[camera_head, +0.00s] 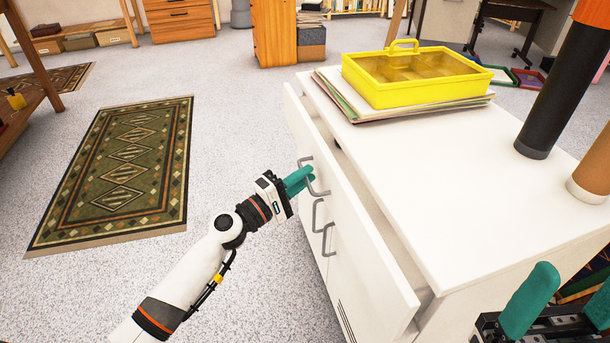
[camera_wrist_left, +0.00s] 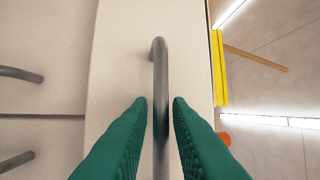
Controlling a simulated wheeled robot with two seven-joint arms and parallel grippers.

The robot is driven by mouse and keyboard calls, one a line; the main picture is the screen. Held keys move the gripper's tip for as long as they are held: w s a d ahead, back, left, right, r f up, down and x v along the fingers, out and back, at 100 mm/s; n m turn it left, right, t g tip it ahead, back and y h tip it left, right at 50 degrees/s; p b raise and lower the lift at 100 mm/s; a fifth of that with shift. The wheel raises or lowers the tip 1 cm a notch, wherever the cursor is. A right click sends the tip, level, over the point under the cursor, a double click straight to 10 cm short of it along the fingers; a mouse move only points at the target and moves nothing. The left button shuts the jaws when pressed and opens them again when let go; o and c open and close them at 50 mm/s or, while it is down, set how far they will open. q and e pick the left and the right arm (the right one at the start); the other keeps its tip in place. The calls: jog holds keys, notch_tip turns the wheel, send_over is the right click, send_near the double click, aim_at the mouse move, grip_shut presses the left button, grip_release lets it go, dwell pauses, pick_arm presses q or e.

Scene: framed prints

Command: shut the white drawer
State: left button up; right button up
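The white drawer (camera_head: 362,225) is at the top of a white cabinet (camera_head: 465,185) and stands partly open, with a gap behind its front. Its grey bar handle (camera_head: 318,192) also shows in the left wrist view (camera_wrist_left: 160,62). My left gripper (camera_head: 311,172) is at this handle. In the left wrist view its green fingers (camera_wrist_left: 159,103) are apart, one on each side of the bar, with visible gaps, so it is not closed on it. My right gripper (camera_head: 573,285) is at the lower right of the head view, its green fingers apart and nothing seen between them.
A yellow box (camera_head: 415,80) sits on flat folders (camera_head: 350,108) on the cabinet top. A black cylinder (camera_head: 565,95) and a brown cylinder (camera_head: 592,170) stand at the right. Lower doors with grey handles (camera_head: 327,238) are below the drawer. A patterned rug (camera_head: 125,165) lies on open floor left.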

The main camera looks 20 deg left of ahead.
aim_at(321, 174)
pick_arm(q)
jog(key=shift+w+d, duration=0.25)
jog(key=shift+w, duration=0.1)
jog(key=shift+r, duration=0.1)
jog(key=shift+c, duration=0.6)
grip_shut()
jog(key=w+d, duration=0.2)
jog(key=d, duration=0.1)
jog(key=shift+w+d, duration=0.15)
